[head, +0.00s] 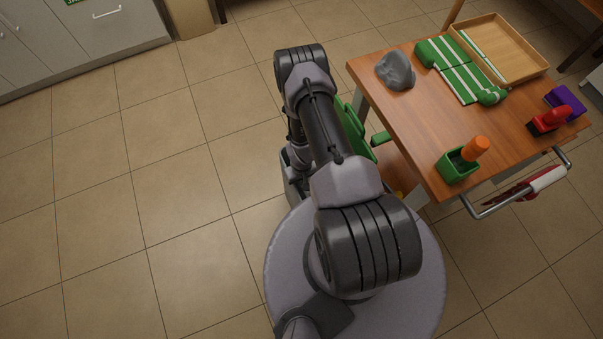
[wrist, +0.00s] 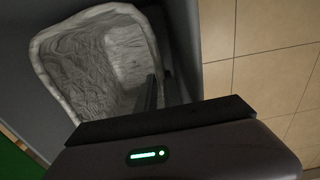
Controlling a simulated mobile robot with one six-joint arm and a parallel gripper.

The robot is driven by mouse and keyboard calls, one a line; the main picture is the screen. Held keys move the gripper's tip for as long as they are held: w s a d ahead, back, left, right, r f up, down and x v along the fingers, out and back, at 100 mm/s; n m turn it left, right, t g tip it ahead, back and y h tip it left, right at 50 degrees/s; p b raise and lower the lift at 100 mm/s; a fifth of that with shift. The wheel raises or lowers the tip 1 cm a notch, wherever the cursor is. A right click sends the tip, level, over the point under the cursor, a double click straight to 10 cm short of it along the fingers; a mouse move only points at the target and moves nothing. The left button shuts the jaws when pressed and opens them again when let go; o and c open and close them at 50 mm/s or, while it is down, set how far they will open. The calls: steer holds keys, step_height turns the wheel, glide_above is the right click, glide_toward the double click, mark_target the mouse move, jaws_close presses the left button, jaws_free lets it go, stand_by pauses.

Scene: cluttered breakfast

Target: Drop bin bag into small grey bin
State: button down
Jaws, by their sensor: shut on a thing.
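In the wrist view, a pale grey, wrinkled bag (wrist: 85,62) with a wide open, rounded mouth lies past my gripper, at upper left. My gripper (wrist: 163,90) has its dark fingers at the right side of the bag's rim and is shut on it, though the contact is dark and partly hidden. Dark grey surfaces (wrist: 30,105) surround the bag; I cannot tell whether they belong to the small grey bin. In the head view my arm hides the gripper and the bag.
A wooden-topped trolley (head: 420,125) stands to the right of my arm. On it are a crumpled grey lump (head: 396,70), a green striped cloth (head: 455,75), a wooden tray (head: 510,50), and a green box (head: 455,170). Tiled floor (head: 130,190) at left is clear.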

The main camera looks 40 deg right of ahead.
steer(key=shift+f, duration=0.7)
steer(key=c, duration=1.4)
jaws_free()
step_height(320, 180, up, 17)
steer(key=p, duration=0.8)
steer(key=shift+r, duration=0.2)
